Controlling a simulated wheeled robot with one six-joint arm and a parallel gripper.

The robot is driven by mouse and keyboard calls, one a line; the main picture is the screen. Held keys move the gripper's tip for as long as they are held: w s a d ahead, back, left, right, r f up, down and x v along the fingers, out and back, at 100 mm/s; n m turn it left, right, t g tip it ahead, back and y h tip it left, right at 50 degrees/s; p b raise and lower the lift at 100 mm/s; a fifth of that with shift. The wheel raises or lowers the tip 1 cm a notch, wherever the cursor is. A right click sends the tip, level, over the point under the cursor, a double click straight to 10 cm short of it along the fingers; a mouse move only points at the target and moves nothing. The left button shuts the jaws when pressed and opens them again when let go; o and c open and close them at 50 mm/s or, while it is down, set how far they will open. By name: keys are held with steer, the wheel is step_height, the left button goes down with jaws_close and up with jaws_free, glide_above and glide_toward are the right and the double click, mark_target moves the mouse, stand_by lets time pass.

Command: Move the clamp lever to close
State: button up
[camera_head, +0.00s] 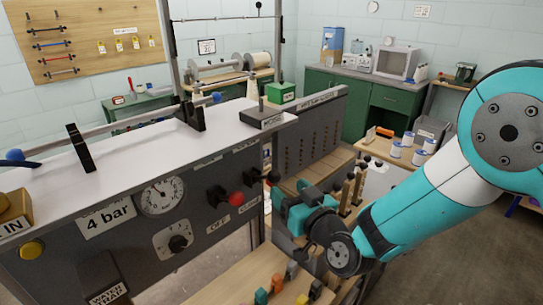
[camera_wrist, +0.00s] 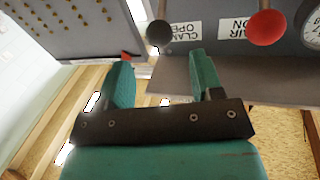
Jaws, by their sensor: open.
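The clamp lever (camera_head: 273,177) is a short lever with a black ball knob on the dark front panel, right of a red-knobbed lever. Its black ball also shows in the wrist view (camera_wrist: 158,33), beside an upside-down label that seems to read "CLAMP OPEN" (camera_wrist: 181,31). My gripper (camera_head: 281,202) is just below and in front of the clamp lever. In the wrist view its two teal fingers (camera_wrist: 160,65) are spread apart with nothing between them. The black ball lies beyond the tips, roughly in line with the gap. I see no contact.
The red-knobbed air lever (camera_head: 236,198) is close by on the left; its red ball (camera_wrist: 265,27) is near the right finger in the wrist view. A gauge (camera_head: 162,196) and dial (camera_head: 177,242) are farther left. A wooden board with coloured-handled tools (camera_head: 277,283) is below my gripper.

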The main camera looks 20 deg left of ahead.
mark_target(270, 172)
steer(key=p+x, duration=0.4)
steer(key=x, duration=0.5)
